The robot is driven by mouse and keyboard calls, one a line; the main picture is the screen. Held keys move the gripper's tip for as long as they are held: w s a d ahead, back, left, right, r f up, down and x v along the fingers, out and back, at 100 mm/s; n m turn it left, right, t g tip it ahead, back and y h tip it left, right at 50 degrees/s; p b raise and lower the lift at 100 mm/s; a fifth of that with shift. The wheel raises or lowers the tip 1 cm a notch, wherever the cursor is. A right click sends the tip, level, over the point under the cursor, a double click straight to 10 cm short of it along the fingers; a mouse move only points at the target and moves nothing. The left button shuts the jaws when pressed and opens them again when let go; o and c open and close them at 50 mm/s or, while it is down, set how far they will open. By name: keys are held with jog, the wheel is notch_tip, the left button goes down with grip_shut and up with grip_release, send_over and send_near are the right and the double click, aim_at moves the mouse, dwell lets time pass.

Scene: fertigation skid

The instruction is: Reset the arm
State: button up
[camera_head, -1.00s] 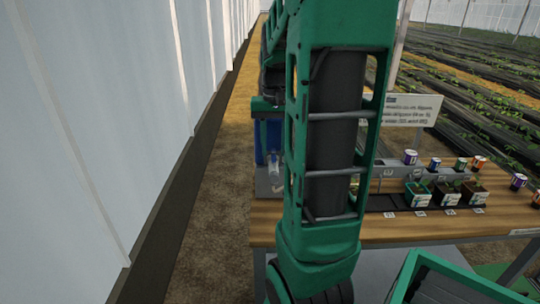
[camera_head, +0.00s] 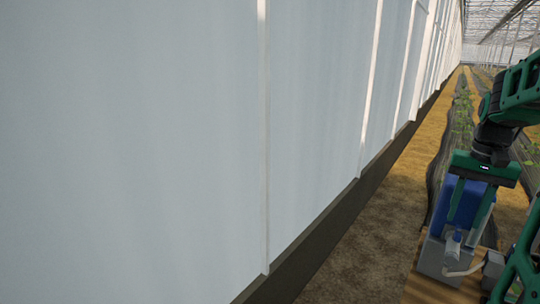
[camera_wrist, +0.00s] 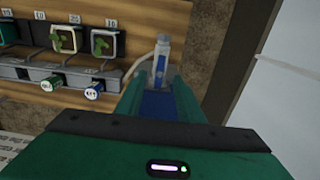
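My gripper (camera_head: 462,215) points down at the right of the head view, over the left end of the wooden bench (camera_head: 440,293). Its green fingers stand either side of a blue body (camera_head: 464,203), which also shows between them in the wrist view (camera_wrist: 160,107). I cannot tell whether the fingers press on it or stand apart from it. A small clear vessel with a blue label (camera_wrist: 161,62) is just beyond the fingertips. A pale hose (camera_wrist: 138,64) curves beside it. Part of my arm is cut off at the right edge of the head view.
The pale greenhouse wall (camera_head: 180,130) fills the left of the head view, above a dark kerb (camera_head: 330,235). A bare soil path (camera_head: 375,225) runs beside it.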

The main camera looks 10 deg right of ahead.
jog(key=s+a+f+n, duration=0.1)
jog(key=s+a+f, duration=0.2)
jog(key=s+a, duration=0.3)
jog(key=s+a+f+n, duration=0.2)
jog(key=s+a+f, duration=0.2)
jog(key=s+a, duration=0.3)
jog(key=a, duration=0.3)
jog(key=shift+s+a, duration=0.3)
jog(key=shift+a, duration=0.05)
